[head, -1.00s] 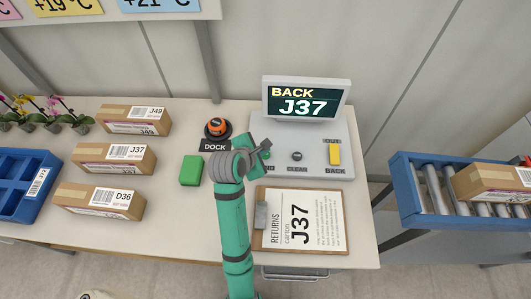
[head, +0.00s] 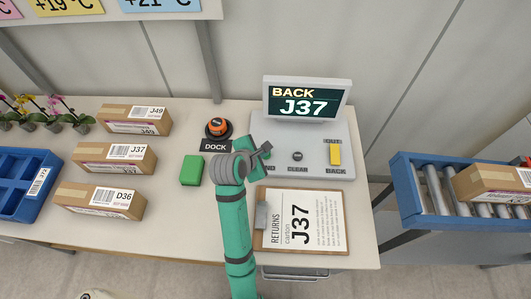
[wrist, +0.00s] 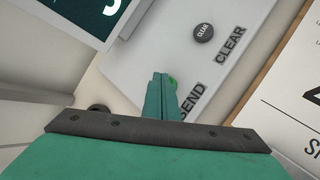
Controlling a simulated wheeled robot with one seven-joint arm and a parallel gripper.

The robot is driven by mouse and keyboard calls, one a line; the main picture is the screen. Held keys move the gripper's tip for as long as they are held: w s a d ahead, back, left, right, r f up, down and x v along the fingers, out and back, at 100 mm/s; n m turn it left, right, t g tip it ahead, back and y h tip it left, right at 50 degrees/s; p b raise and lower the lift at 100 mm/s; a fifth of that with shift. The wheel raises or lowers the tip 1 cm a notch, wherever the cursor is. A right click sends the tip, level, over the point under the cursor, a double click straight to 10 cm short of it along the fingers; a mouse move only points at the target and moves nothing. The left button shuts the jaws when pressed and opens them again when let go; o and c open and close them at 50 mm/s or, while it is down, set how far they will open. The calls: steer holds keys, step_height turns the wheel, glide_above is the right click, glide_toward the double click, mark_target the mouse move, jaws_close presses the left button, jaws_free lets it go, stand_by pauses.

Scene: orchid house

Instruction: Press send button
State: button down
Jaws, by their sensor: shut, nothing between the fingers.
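The grey control console (head: 315,160) stands on the table, with a screen (head: 307,98) reading "BACK J37". The green send button (wrist: 173,80) shows only as a sliver behind my fingertips in the wrist view, beside the "SEND" label (wrist: 192,103). In the head view my gripper hides it. My gripper (head: 266,150) is shut and empty, over the console's left part. In the wrist view its closed fingers (wrist: 160,80) overlap the button; I cannot tell whether they touch it.
A round dark clear button (head: 297,156) and a yellow OUT/BACK switch (head: 335,152) sit right of my gripper. A clipboard (head: 300,220) lies in front of the console. A green block (head: 191,170) and an orange knob on the dock (head: 217,127) are to the left.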

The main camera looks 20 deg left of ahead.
steer(key=shift+s+f, duration=0.1)
steer(key=shift+f, duration=0.15)
stand_by(0.4)
steer(key=shift+r, duration=0.85)
steer(key=shift+w+r, duration=0.2)
steer(key=shift+r, duration=2.3)
steer(key=shift+s, duration=0.1)
